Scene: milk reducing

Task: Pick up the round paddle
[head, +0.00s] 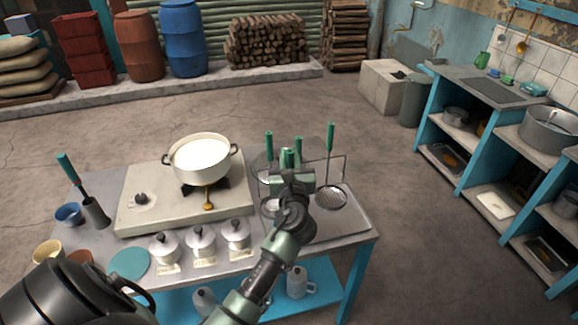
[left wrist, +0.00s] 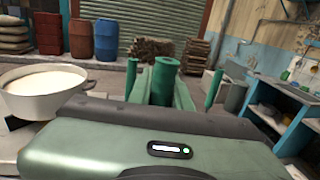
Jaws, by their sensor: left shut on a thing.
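My left gripper (head: 290,160) is over the utensil rack at the right part of the table. It is shut on an upright green handle (left wrist: 166,80), which shows between its fingers in the left wrist view. The held tool's lower end is largely hidden by my arm, so I cannot tell its shape. Another green-handled tool (head: 330,137) hangs to the right, above a round perforated disc (head: 331,197). A third green handle (head: 269,142) stands to the left. My right gripper is not in view.
A white pot of milk (head: 201,160) sits on the stove (head: 130,205) left of the rack. Several lidded metal jars (head: 201,240) stand in front. A green-handled tool stands in a metal cup (head: 95,213) at the far left. Open floor separates the table from the sink counter (head: 460,85).

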